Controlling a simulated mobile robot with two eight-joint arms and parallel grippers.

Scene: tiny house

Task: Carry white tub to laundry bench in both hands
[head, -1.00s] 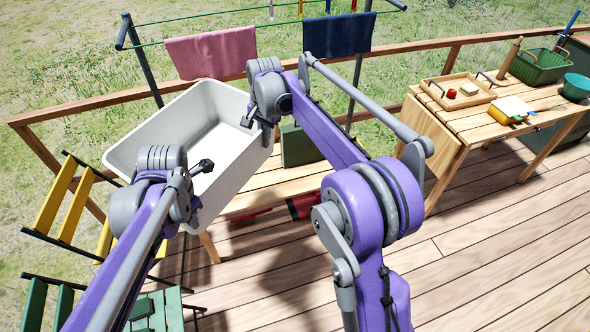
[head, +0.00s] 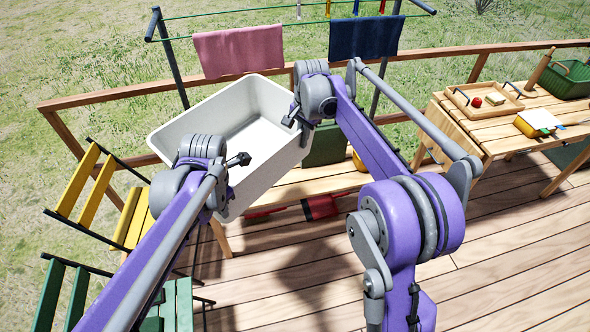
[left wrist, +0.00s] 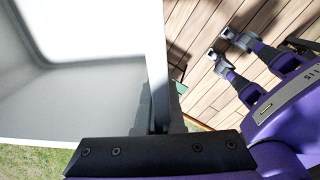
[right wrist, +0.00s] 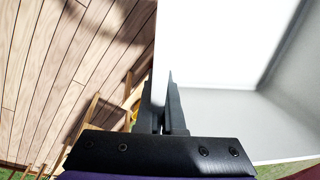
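The white tub (head: 215,118) is a large open rectangular box, tilted in the head view, with its inside empty. My left gripper (head: 236,161) is on its near wall; in the left wrist view the fingers (left wrist: 160,112) are shut on the tub wall (left wrist: 155,45). My right gripper (head: 292,120) is at the right wall; its fingers (right wrist: 163,105) in the right wrist view straddle and grip that wall (right wrist: 161,60). The wooden laundry bench (head: 300,186) lies below and right of the tub. I cannot tell whether the tub touches it.
A green box (head: 325,146) stands on the bench close to the tub's right side. Red items (head: 320,207) lie beneath. A yellow chair (head: 88,190) and a green chair (head: 65,295) are at left. Towels (head: 238,50) hang behind the railing. A wooden table (head: 480,130) is at right.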

